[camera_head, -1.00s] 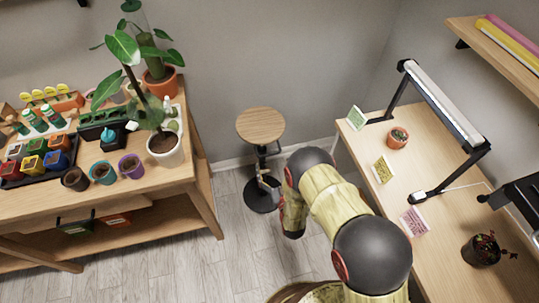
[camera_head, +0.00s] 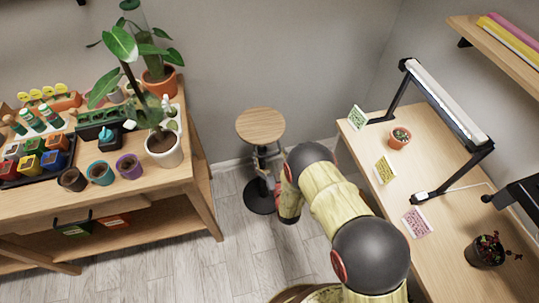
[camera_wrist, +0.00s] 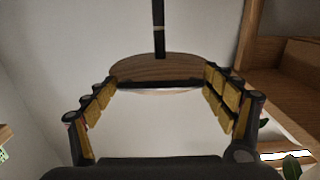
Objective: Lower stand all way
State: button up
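The stand has a round wooden top (camera_head: 260,126) on a dark pole with a round black base (camera_head: 260,196). Its top stands well above the floor. My gripper (camera_head: 264,163) is just below the top, close to the pole; my arm partly hides that area. In the wrist view my gripper (camera_wrist: 162,84) is open, its yellow-padded fingers wide apart. The wooden top (camera_wrist: 155,69) shows beyond and between the fingertips, with the dark pole (camera_wrist: 158,28) running from it to the picture's upper edge. I cannot tell whether a finger touches the stand.
A wooden bench (camera_head: 205,190) with several pots stands left of the stand. A desk (camera_head: 370,150) with a lamp (camera_head: 442,100) and cards stands to the right. Grey floor (camera_head: 240,255) is open in front, and a wall is close behind the stand.

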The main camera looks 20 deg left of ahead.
jog(key=c, duration=1)
jog(key=shift+o, duration=0.2)
jog(key=shift+f, duration=0.1)
notch_tip(320, 180, down, 14)
jog(key=b, duration=0.9)
jog(key=shift+f, duration=0.2)
jog(key=shift+w, duration=0.1)
jog(key=o, duration=1.3)
jog(key=shift+o, duration=0.2)
